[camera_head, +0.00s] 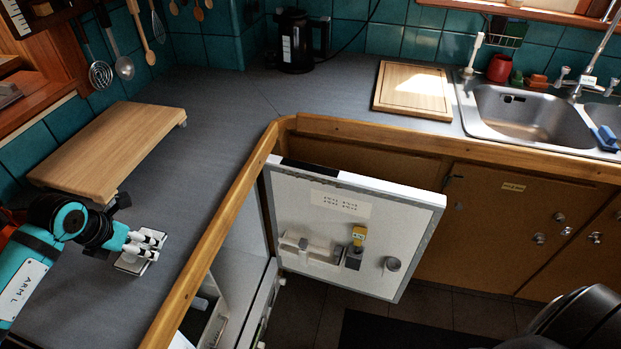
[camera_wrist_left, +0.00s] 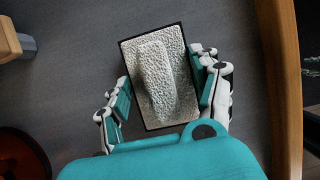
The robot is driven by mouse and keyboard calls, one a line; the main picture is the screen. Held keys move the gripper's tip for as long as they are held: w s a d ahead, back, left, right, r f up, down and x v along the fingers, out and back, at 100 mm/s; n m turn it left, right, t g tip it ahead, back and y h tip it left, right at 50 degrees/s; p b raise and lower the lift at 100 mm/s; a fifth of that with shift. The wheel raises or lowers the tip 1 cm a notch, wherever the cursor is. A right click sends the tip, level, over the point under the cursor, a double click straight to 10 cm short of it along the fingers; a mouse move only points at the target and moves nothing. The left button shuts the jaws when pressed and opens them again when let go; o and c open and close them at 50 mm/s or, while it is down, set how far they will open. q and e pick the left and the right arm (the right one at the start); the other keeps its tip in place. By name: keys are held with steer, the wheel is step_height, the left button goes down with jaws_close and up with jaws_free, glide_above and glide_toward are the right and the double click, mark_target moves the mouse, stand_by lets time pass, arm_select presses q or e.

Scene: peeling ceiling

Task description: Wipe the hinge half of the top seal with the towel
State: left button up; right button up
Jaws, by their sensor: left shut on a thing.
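My left gripper (camera_head: 146,243) is low over the grey worktop at the left, shut on a pale, textured towel pad (camera_head: 133,262). In the left wrist view the towel (camera_wrist_left: 158,80) is a grey-white rectangle with a raised ridge and a dark border, between the two fingers (camera_wrist_left: 165,95). I cannot tell whether it touches the worktop. The white door (camera_head: 330,235) stands open below the counter, its inner face towards me. Its top seal (camera_head: 385,187) runs along the upper edge; a dark stretch (camera_head: 300,164) lies on the left part.
A wooden board (camera_head: 112,150) lies behind my left gripper, close to my arm. The wooden counter edge (camera_head: 215,235) lies between gripper and door. A kettle (camera_head: 296,40), cutting board (camera_head: 412,90) and sink (camera_head: 530,115) are at the back.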

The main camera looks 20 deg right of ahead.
arm_select(q)
steer(key=shift+r+p, duration=1.5)
steer(key=shift+r, duration=1.35)
